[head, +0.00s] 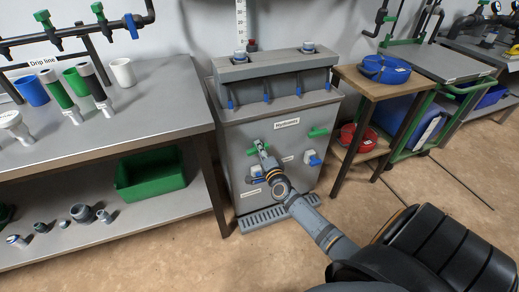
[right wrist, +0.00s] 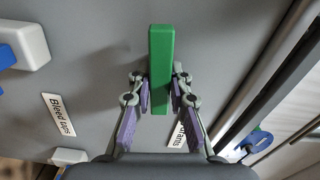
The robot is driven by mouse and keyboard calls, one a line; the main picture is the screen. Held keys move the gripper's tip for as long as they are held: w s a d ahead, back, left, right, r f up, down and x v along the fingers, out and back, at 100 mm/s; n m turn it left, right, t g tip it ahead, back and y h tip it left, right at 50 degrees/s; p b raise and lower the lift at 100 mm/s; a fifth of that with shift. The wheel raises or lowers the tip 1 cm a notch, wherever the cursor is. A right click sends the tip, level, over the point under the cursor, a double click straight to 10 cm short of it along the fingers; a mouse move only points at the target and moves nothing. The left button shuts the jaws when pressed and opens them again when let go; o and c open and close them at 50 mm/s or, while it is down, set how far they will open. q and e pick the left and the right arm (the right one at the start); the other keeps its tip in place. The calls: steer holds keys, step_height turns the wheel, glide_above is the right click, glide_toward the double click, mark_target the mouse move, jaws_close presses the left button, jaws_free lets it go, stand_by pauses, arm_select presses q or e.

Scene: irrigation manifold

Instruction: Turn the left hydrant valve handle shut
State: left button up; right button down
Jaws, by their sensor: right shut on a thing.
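The left hydrant valve handle (head: 252,150) is a green bar on the front of the grey cabinet (head: 232,121), under a "Hydrants" label (head: 287,122). My right gripper (head: 262,148) reaches it from the front and partly covers it in the head view. In the right wrist view the green handle (right wrist: 161,50) stands upright in the picture, and its near end is between the two purple-padded fingers (right wrist: 160,95). The gripper is shut on it. A second green handle (head: 318,132) sits to the right, lying nearly level, untouched. My left gripper is not in view.
White-and-blue taps (head: 312,158) sit below the handles, and a grate (head: 270,216) lies at the cabinet's foot. A grey workbench (head: 150,105) stands left. A wooden stand (head: 352,78) with a blue hose coil (head: 385,69) stands right. The floor in front is open.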

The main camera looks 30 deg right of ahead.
steer(key=shift+f+m, duration=0.15)
steer(key=shift+m, duration=0.85)
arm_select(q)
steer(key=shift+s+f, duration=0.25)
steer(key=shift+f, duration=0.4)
arm_select(e)
steer(key=shift+m, duration=0.3)
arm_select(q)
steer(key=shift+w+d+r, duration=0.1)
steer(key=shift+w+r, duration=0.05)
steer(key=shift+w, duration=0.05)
arm_select(e)
steer(key=c, duration=1.2)
jaws_free()
